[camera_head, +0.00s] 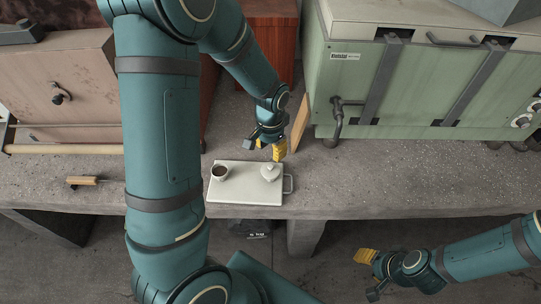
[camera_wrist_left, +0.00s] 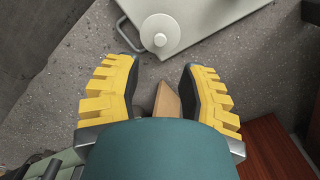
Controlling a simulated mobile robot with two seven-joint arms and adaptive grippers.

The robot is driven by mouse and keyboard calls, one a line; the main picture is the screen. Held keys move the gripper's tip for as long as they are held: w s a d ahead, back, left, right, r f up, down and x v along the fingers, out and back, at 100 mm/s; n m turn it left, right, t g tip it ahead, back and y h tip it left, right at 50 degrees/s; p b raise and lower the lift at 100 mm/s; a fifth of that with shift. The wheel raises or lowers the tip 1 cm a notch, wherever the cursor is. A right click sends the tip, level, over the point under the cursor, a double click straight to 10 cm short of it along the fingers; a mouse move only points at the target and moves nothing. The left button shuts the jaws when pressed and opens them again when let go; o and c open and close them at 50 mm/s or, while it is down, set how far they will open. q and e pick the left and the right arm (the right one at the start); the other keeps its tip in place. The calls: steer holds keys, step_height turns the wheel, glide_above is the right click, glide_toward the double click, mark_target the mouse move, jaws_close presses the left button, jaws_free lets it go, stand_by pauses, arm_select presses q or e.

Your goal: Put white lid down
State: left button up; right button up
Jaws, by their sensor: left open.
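The white lid (camera_head: 270,173), round with a small knob, rests at the right part of a pale tray (camera_head: 240,196). In the left wrist view the lid (camera_wrist_left: 160,30) lies just ahead of my fingertips, over the tray (camera_wrist_left: 215,14). I cannot tell if anything is under it. My left gripper (camera_head: 271,150) is open and empty, behind the lid and apart from it. Its two yellow fingers spread wide in the left wrist view (camera_wrist_left: 158,68). My right gripper (camera_head: 366,272) is off the bench's front edge at lower right, away from the lid; its jaw opening is unclear.
A cup with dark contents (camera_head: 221,173) stands on the tray's left part. A green chest (camera_head: 410,85) stands behind to the right, a reddish-brown cabinet (camera_head: 60,85) to the left. A wooden-handled tool (camera_head: 84,181) lies at left. The bench (camera_head: 400,185) right of the tray is bare.

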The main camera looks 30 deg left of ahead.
arm_select(q)
steer(key=s+d+f+n+h, duration=0.2)
steer(key=s+d+f, duration=0.3)
steer(key=d, duration=0.3)
steer(key=s+d+f+n+t+h, duration=0.1)
steer(key=s+d+f+n+h, duration=0.1)
steer(key=s+d+f, duration=0.3)
steer(key=d+f, duration=0.3)
steer(key=d, duration=0.1)
steer(key=shift+s+d+t, duration=0.15)
steer(key=shift+d+t, duration=0.15)
